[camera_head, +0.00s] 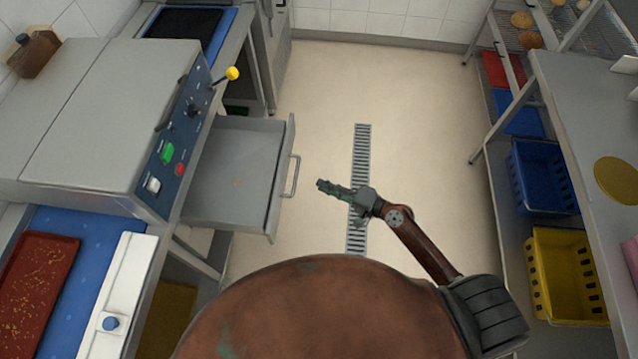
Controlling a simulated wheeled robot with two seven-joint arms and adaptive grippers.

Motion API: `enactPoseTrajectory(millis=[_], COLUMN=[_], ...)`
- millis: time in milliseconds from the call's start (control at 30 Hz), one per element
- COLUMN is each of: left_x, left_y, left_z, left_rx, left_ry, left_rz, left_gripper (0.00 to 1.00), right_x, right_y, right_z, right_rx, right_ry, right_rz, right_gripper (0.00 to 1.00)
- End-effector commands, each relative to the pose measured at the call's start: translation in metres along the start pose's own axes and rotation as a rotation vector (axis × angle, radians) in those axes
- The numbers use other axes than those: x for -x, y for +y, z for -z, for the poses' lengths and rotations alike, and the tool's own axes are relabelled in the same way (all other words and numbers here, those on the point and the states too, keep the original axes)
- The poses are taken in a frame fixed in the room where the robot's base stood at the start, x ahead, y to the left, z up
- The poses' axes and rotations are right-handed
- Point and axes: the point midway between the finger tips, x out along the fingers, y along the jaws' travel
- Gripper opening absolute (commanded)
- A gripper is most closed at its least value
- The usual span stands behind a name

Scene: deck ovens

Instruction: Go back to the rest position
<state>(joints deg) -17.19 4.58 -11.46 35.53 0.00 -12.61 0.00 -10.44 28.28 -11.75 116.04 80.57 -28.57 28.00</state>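My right gripper (340,189) is in the middle of the head view, above the floor and the drain grate. Its fingers point left, toward the open drawer (232,178). I see it edge-on, so I cannot tell whether its fingers are open or shut. Nothing shows in it. It is apart from the drawer handle (291,176). My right arm comes in from the lower right, bent at the elbow. My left gripper and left arm are not in view.
The drawer sticks out from the grey machine (100,115) on the left. A red tray (37,285) lies at the lower left. On the right stand a steel table (590,130), a blue crate (541,178) and a yellow crate (540,290). The floor (420,110) between is clear.

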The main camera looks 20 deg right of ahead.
Motion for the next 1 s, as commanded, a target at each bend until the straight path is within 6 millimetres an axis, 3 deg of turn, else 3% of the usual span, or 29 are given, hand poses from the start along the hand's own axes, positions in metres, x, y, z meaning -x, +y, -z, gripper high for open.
enactPoseTrajectory(millis=[500,633,767,1000], left_x=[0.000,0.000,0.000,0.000], left_y=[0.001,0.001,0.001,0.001], left_z=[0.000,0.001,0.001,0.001], left_rx=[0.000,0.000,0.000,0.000], left_ry=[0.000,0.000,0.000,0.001], left_rz=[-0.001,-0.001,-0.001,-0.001], left_gripper=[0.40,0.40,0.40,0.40], right_x=[0.000,0.002,0.011,0.061], right_y=[0.000,0.017,0.075,0.240], right_z=[0.000,0.005,0.021,0.034], right_rx=[0.000,0.008,0.049,0.192], right_ry=[0.000,0.018,0.072,0.154], right_rz=[-0.001,-0.027,-0.126,-0.440], right_gripper=[0.17,0.17,0.17,0.17])
